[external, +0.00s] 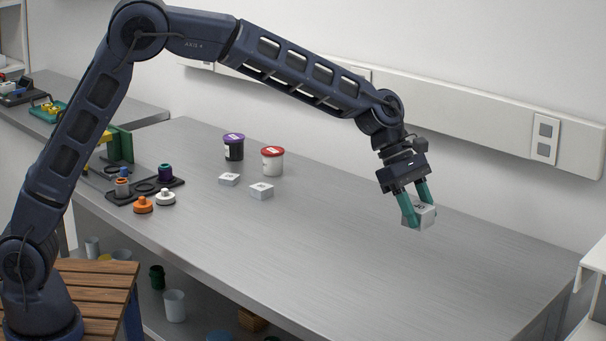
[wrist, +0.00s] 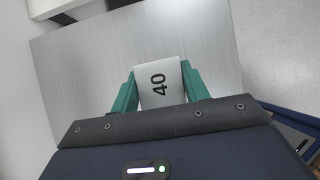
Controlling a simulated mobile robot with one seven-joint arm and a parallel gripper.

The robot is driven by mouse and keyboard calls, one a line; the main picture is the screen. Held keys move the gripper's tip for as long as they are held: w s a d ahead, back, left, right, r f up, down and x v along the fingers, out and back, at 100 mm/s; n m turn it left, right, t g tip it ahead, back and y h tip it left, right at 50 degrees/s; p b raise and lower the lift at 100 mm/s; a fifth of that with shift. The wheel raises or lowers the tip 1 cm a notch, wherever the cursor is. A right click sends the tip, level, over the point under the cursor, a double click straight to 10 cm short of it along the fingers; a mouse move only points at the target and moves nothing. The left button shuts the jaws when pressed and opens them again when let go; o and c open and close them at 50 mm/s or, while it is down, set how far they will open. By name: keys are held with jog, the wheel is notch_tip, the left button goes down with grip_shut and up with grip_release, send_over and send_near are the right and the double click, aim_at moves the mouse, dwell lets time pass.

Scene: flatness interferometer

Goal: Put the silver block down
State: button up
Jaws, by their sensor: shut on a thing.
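A silver block (external: 424,216) is between the green fingers of my gripper (external: 413,204) in the external view, over the right part of the metal bench (external: 330,240). In the wrist view the silver block (wrist: 158,85) shows a pale face marked "40", with a green finger of my gripper (wrist: 159,92) against each side. My gripper is shut on the block. I cannot tell whether the block's underside touches the bench or is a little above it.
Two small pale blocks (external: 262,191) (external: 229,179), a red-lidded tub (external: 272,160) and a purple-lidded tub (external: 234,147) stand farther left. A dark tray (external: 146,190) and knobbed pieces (external: 165,197) are near the left end. The bench around my gripper is clear, with the wall behind.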

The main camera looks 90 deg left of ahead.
jog(key=shift+a+r, duration=0.15)
jog(key=shift+r, duration=0.1)
jog(key=s+a, duration=0.5)
jog(key=a, duration=0.8)
jog(key=s+a, duration=0.5)
jog(key=a, duration=0.8)
jog(key=s+a, duration=0.5)
jog(key=a, duration=0.8)
jog(key=s+a, duration=1)
jog(key=a, duration=0.2)
notch_tip(320, 180, down, 20)
jog(key=shift+s+d+r, duration=0.1)
jog(key=shift+s+d, duration=0.05)
jog(key=o, duration=1.2)
jog(key=shift+c, duration=0.2)
